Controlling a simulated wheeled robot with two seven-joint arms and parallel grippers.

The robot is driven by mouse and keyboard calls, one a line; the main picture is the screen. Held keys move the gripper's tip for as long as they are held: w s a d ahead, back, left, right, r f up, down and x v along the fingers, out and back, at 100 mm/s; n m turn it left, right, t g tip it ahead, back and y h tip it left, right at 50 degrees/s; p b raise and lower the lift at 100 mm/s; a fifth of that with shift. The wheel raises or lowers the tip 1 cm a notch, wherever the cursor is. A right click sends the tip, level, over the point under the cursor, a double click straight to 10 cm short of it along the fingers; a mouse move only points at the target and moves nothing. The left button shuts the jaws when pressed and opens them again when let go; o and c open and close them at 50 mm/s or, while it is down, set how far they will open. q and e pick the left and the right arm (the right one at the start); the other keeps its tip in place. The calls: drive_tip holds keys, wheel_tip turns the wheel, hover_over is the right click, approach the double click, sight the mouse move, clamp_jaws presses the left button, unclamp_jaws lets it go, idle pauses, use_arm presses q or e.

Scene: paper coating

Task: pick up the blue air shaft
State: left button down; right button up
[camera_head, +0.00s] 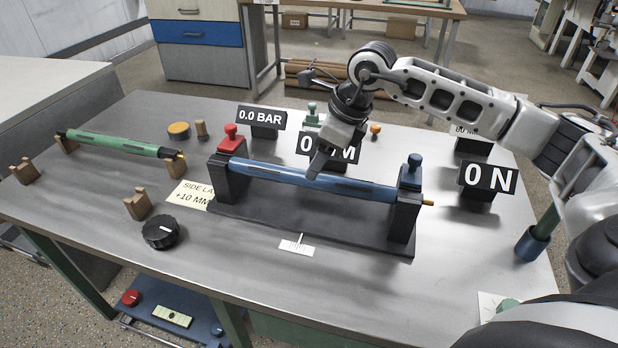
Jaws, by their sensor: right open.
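The blue air shaft (265,175) lies level across a black stand (300,230), its ends in two black uprights. A brass tip sticks out at its right end. My right gripper (321,162) comes down from above and behind, its fingers at the middle of the shaft. It is open. The fingers hide a little of the shaft, and I cannot tell whether they touch it. My left gripper is not in view.
Signs reading "0.0 BAR" (260,116) and "0 N" (487,178) stand behind and right. A green shaft (120,145) lies on wooden cradles at left. A black dial (161,233) sits in front.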

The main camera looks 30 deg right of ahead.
drive_tip(key=x, duration=0.5)
drive_tip(key=shift+s, duration=0.1)
drive_tip(key=shift+d, duration=0.1)
clamp_jaws()
drive_tip(key=shift+p, duration=0.3)
drive_tip(key=shift+r, duration=0.1)
